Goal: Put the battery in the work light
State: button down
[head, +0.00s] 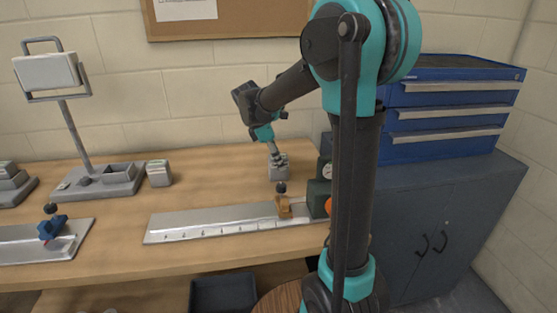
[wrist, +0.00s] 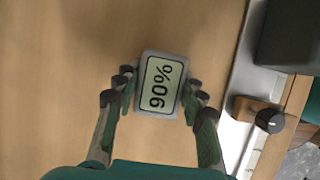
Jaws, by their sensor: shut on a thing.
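My gripper (head: 278,153) is shut on a grey battery (head: 280,171) with a pale display reading 90% (wrist: 160,84). The fingers press on two opposite sides of it. The battery is at or just above the wooden table behind the metal ruler plate; I cannot tell if it touches. The work light (head: 80,137) stands at the left of the table, its lamp head on a tilted post. Its grey base has a tray-like recess on the right. A similar grey block with a greenish top (head: 158,173) stands just right of that base.
A long metal ruler plate (head: 190,226) with an orange-brown knobbed stop (head: 284,207) lies along the front. A dark green box (head: 318,198) stands at its right end. A blue knobbed clamp (head: 51,228) is on another plate at the left. Bare table lies between block and battery.

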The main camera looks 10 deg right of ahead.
jog(key=shift+f, duration=0.1)
jog(key=c, duration=0.9)
grip_release()
